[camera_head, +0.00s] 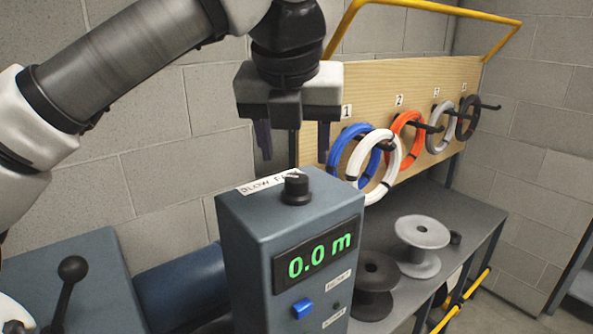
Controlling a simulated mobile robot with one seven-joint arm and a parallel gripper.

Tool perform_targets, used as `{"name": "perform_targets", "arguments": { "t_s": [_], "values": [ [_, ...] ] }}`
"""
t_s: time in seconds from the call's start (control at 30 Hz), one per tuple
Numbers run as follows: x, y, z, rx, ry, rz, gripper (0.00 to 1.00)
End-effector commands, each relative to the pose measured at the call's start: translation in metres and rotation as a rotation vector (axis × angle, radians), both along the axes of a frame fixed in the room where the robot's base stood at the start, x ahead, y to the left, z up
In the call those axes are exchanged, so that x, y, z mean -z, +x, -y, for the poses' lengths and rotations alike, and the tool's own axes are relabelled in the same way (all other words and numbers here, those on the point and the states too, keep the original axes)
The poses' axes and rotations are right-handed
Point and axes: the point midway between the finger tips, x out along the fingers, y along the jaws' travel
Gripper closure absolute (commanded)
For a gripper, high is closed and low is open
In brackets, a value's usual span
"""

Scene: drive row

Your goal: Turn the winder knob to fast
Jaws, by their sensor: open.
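The winder knob (296,188) is a small black knob on top of a blue-grey control box (241,240). A white label strip (262,184) behind it reads "SLOW" and a partly hidden word starting with F. I cannot tell the knob's setting. The box's front display (313,257) reads 0.0 m in green, above a blue button (303,308). My gripper (293,152) points down above the box, with its two fingers wide apart. It is open and empty, and appears a little above the knob, not touching it.
A black ball-ended lever (73,268) stands at the left. Coils of blue, white, orange, grey and black cable hang on a wooden board (430,75). A grey spool (422,243) and a dark spool (374,284) stand on the bench to the right.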

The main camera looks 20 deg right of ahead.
Motion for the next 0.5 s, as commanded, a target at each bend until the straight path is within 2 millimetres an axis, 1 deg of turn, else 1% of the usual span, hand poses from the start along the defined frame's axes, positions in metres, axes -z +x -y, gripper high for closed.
{"name": "perform_targets", "arguments": {
  "t_s": [0.1, 0.2, 0.33, 0.5],
  "values": [
    [0.019, 0.008, 0.003, 0.002, -0.001, -0.002, 0.45],
    [0.032, 0.013, 0.005, 0.002, -0.001, -0.001, 0.45],
    [0.044, 0.017, 0.007, 0.0, 0.0, -0.001, 0.45],
    [0.049, 0.019, 0.008, 0.0, -0.002, 0.001, 0.45]
  ]
}}
